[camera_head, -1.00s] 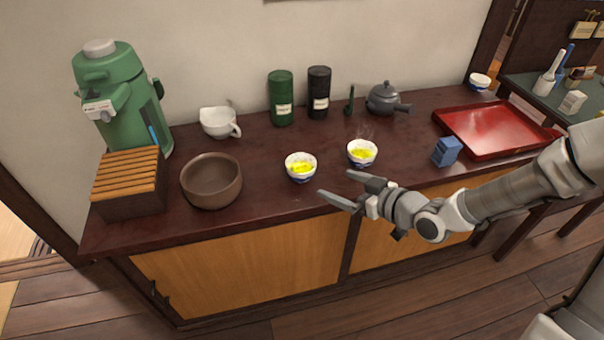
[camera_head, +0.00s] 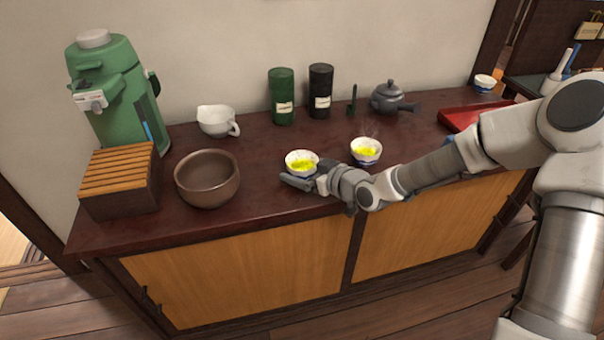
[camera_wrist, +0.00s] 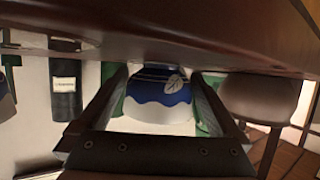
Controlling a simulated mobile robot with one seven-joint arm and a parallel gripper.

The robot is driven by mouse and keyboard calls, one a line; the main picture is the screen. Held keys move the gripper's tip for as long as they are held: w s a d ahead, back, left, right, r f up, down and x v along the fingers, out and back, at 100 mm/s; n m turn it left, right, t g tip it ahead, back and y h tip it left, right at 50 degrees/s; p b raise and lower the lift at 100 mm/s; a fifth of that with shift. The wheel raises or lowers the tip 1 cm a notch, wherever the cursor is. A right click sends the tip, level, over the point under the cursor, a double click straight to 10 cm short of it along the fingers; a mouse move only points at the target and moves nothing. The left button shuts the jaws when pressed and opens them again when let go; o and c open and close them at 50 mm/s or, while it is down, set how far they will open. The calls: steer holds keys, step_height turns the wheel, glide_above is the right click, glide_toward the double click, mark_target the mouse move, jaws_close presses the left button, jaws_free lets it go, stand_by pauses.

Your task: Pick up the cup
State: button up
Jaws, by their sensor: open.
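Two small white-and-blue cups with yellow-green contents stand upright on the dark red counter (camera_head: 250,218). The left cup (camera_head: 302,155) is at my gripper; the other cup (camera_head: 366,145) is to its right. My gripper (camera_head: 303,178) is open and low over the counter, at the left cup's near side. In the wrist view, which looks upside down, a white cup with a blue band and a leaf mark (camera_wrist: 165,92) shows between my gripper's two fingers (camera_wrist: 160,82). I cannot tell whether the fingers touch it. My gripper hides the left cup's lower part in the head view.
A brown bowl (camera_head: 207,180) stands left of the left cup. Green (camera_head: 282,97) and black canisters (camera_head: 320,92) and a teapot (camera_head: 388,99) stand behind. My arm partly covers the red tray (camera_head: 460,116).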

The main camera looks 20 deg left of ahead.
mark_target(303, 154)
steer(key=shift+w+a, duration=0.1)
steer(key=c, duration=1.2)
steer(key=shift+r, duration=0.15)
steer(key=shift+r+p, duration=0.75)
steer(key=shift+r, duration=0.45)
steer(key=shift+w+r+p, duration=0.1)
steer(key=shift+r+p, duration=0.35)
steer(key=shift+r, duration=0.5)
steer(key=shift+w+d+r+p, duration=0.95)
steer(key=shift+d+r+p, duration=0.15)
steer(key=shift+d, duration=0.5)
steer(key=shift+w+d+r+p, duration=1)
steer(key=shift+d+r+p, duration=0.05)
steer(key=shift+d, duration=0.6)
steer(key=shift+w+d+r+p, duration=0.95)
steer(key=shift+d+r+p, duration=0.15)
steer(key=shift+d, duration=0.5)
